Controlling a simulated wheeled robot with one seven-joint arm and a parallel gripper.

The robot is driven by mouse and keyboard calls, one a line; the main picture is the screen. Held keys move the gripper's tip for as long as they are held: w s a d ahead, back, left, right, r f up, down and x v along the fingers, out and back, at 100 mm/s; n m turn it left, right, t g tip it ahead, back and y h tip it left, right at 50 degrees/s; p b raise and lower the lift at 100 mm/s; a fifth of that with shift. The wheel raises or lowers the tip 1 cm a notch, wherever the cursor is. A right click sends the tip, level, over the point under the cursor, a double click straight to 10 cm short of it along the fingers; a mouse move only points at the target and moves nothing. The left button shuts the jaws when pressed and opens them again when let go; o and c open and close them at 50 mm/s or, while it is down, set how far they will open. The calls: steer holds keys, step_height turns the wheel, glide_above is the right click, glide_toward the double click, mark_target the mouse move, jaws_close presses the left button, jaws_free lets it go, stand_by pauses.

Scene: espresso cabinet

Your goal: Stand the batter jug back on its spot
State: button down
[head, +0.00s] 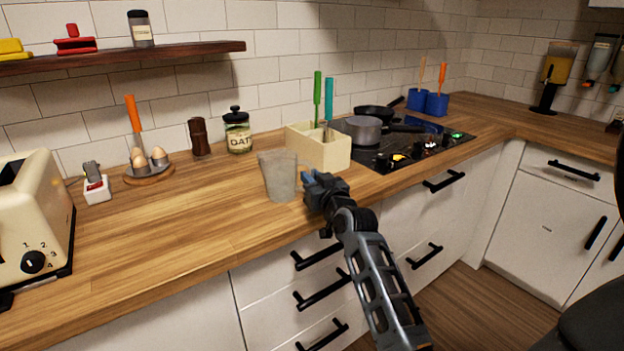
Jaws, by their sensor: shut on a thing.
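The batter jug (279,177) looks like a clear, greyish, open-topped vessel in the middle of the head view. It is near the front of the wooden counter and close to upright. My gripper (306,180) reaches it from the right, with its blue-tipped fingers shut on the jug's right side. The fingers' exact hold is small and partly hidden. I cannot tell whether the jug's base touches the counter or is slightly above it. No marked spot for the jug can be made out.
A cream utensil box (333,155) stands just behind the jug. The hob (410,145) with a grey saucepan (364,130) is to the right. An oat jar (238,132), egg stand (149,172) and toaster (30,220) are to the left. Counter left of the jug (200,215) is clear.

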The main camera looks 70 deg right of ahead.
steer(key=c, duration=1)
jaws_free()
steer(key=shift+r+p, duration=0.15)
steer(key=shift+p, duration=0.15)
steer(key=shift+b+v, duration=1)
steer(key=shift+v, duration=5)
